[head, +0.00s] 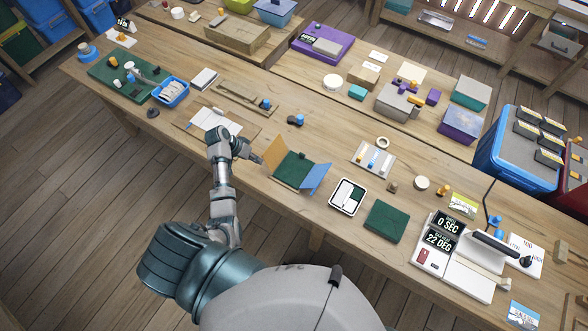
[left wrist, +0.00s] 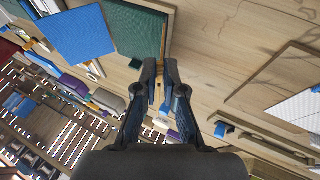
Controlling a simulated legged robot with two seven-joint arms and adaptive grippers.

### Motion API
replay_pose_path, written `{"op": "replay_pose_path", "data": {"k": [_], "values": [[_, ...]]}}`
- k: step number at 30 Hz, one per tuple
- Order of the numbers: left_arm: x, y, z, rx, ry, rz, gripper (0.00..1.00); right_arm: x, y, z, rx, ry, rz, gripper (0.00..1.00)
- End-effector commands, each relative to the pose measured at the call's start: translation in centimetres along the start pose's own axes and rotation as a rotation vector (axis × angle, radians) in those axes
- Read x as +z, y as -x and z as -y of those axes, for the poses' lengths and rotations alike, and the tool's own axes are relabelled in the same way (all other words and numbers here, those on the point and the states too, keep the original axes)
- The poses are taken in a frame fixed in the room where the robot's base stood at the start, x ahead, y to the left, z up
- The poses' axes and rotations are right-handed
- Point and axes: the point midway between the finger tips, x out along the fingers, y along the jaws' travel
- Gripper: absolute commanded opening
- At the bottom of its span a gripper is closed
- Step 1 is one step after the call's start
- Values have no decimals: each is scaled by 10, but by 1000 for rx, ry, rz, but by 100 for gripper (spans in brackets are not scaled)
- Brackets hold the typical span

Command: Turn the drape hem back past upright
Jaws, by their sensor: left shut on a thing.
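A folding piece with a green middle panel (head: 292,170) lies near the table's front edge. An orange flap (head: 275,154), which I take for the drape hem, stands raised along its left side. A blue flap (head: 316,178) slants up on its right side. My left gripper (head: 259,159) is at the outer edge of the orange flap, shut on it. In the left wrist view my fingertips (left wrist: 160,68) are close together beside the green panel (left wrist: 134,28), with the blue flap (left wrist: 78,36) further left. The fingers hide the exact grip. My right gripper is not in view.
A white paper on a wooden board (head: 216,121) lies left of the folding piece. A white-framed tray (head: 347,196) and a green pad (head: 385,221) lie to its right. A small dark item with a blue part (head: 296,120) is behind. Bare tabletop surrounds the piece.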

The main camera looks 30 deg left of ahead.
Motion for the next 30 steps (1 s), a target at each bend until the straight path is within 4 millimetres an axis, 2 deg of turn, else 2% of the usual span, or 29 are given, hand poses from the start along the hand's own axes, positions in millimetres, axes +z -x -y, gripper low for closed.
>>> {"op": "replay_pose_path", "data": {"k": [8,16,26,30], "values": [[0,0,2,10,4,-1,0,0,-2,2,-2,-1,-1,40],[1,-3,24,160,59,1,0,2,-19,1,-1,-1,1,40],[0,0,24,188,68,-1,0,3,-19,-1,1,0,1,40],[1,-4,30,215,80,0,0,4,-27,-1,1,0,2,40]]}}
